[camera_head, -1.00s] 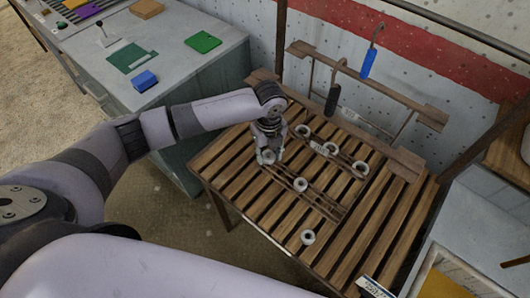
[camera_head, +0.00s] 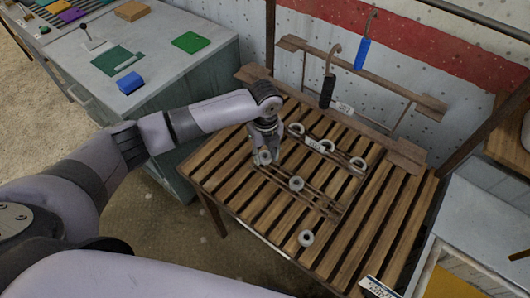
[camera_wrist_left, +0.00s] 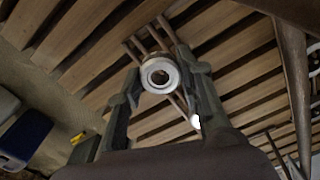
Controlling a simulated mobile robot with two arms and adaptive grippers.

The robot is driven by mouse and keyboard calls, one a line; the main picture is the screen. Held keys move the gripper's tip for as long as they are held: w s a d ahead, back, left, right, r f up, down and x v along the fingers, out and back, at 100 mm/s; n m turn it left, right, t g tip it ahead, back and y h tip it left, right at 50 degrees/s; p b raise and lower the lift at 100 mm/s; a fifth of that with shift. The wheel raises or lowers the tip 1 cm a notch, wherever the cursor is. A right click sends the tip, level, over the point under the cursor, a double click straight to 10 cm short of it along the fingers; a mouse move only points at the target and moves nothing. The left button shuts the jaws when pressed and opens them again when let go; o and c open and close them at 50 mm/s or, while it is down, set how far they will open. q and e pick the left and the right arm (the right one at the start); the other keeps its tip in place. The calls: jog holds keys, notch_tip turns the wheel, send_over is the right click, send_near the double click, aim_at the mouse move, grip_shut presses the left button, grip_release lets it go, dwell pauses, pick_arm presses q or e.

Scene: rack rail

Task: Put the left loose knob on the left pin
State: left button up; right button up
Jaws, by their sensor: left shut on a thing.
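My left gripper (camera_head: 264,158) is shut on a pale ring-shaped knob (camera_head: 262,157) at the left end of the front wooden rail on the slatted table. In the left wrist view the knob (camera_wrist_left: 160,75) sits between the two fingertips, with its dark centre hole facing the camera. The rail's thin bars run beneath it. I cannot tell whether the knob touches the rail, and no left pin is clearly visible. A second knob (camera_head: 297,183) is at the middle of the front rail. A third knob (camera_head: 306,237) lies on the slats nearer the front. My right gripper is out of view.
A grey cabinet (camera_head: 215,60) stands left. Slats at the right are clear.

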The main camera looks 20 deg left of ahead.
pick_arm(q)
jog(key=shift+f, duration=0.2)
jog(key=shift+f+b, duration=0.4)
jog(key=shift+f, duration=0.75)
jog(key=shift+f, duration=0.15)
jog(key=o, duration=1.2)
jog(key=shift+o, duration=0.2)
jog(key=shift+r, duration=3.75)
